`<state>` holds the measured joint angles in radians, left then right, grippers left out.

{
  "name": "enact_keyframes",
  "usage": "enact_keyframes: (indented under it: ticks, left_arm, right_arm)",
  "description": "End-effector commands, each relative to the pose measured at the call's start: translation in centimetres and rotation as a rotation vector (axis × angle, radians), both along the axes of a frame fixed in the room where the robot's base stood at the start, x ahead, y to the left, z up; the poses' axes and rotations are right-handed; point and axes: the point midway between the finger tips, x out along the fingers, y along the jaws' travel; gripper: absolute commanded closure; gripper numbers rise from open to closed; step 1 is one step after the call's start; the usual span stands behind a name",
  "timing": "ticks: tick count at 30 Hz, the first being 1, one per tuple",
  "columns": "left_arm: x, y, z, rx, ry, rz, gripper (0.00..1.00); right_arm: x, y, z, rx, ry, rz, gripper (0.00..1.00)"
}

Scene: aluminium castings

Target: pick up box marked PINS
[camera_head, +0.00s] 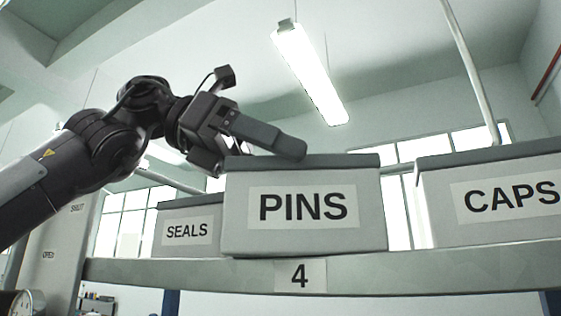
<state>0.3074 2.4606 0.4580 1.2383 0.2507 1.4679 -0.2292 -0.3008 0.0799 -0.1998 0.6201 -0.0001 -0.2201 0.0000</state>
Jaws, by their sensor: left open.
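The box marked PINS (303,237) is light grey with a darker grey lid and a white label. It stands upright on a shelf (400,269), above the shelf's number 4 tag. My left gripper (292,148) comes in from the left and lies just above the box's lid, over its left and middle part. It is open. One dark finger shows clearly, pointing right; the other is largely hidden. I cannot tell whether the finger touches the lid. My right gripper is not in view.
A box marked SEALS (188,250) stands to the left, partly behind the PINS box. A box marked CAPS (490,228) stands to the right, with a gap between. A grey cabinet (62,245) and a round gauge (22,304) are at the far left.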

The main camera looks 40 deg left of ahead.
Motion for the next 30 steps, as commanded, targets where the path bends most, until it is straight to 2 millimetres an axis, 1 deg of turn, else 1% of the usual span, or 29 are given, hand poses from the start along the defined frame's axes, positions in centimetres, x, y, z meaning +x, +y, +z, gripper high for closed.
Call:
enact_keyframes:
  ticks: [4,12,16,20,30]
  left_arm:
    - [-0.5,0.8,0.5,-0.002,-0.002,0.000,0.17]
    - [-2.8,4.3,2.5,-0.003,0.000,0.001,0.17]
    - [-3.6,5.4,3.1,-0.001,0.000,0.000,0.17]
    - [-3.9,5.8,3.3,-0.001,0.002,0.000,0.17]
    - [-3.9,5.8,3.3,0.000,0.002,0.000,0.16]
  right_arm:
    - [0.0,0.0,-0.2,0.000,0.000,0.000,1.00]
    - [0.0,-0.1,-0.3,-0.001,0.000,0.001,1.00]
    - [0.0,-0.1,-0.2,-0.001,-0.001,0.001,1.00]
    - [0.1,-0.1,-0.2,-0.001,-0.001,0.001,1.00]
    - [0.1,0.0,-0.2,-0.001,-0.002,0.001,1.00]
